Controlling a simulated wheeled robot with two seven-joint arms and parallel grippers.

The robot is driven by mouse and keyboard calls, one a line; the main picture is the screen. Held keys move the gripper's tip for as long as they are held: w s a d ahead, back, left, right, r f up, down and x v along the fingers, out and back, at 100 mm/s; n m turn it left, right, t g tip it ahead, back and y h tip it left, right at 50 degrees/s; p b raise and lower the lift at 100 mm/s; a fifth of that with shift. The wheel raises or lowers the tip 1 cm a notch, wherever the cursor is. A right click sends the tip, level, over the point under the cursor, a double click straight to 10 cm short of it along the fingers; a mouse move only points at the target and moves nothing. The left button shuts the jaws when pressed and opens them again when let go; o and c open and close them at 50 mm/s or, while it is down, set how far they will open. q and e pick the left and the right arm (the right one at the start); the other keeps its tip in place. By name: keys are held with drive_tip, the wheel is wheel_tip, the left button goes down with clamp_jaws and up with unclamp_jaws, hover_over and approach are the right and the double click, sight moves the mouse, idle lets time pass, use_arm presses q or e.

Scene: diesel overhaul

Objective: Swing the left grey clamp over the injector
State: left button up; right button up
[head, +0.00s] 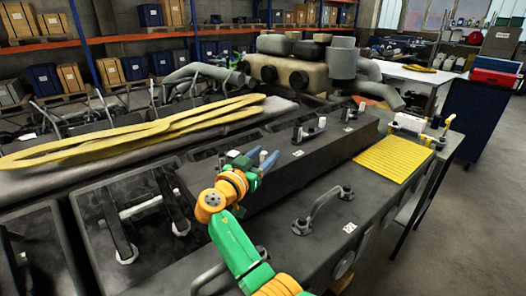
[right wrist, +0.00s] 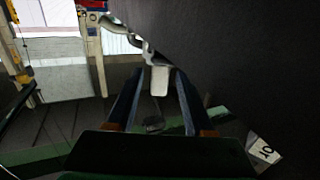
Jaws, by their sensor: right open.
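My right gripper (head: 262,168) is over the dark engine top (head: 340,140), coming in from below on the green and orange arm. Its two fingers are apart. A small light grey upright piece (head: 263,157), which looks like the left grey clamp, shows at the fingers. In the right wrist view a light grey block (right wrist: 160,80) stands between the open fingertips (right wrist: 156,85); I cannot tell whether they touch it. Similar pale uprights with dark fittings (head: 297,135) stand further along the engine top. The injector cannot be told apart at the gripper. My left gripper is not seen.
A yellow ribbed mat (head: 395,158) lies to the right on the engine. Long yellow strips (head: 140,130) lie at the left. A metal handle (head: 322,205) stands up in front, right of my arm. A numbered label (right wrist: 264,151) is beside the fingers. Floor is clear at the right.

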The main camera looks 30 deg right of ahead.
drive_tip(key=shift+a, duration=0.1)
drive_tip(key=shift+s, duration=0.1)
clamp_jaws()
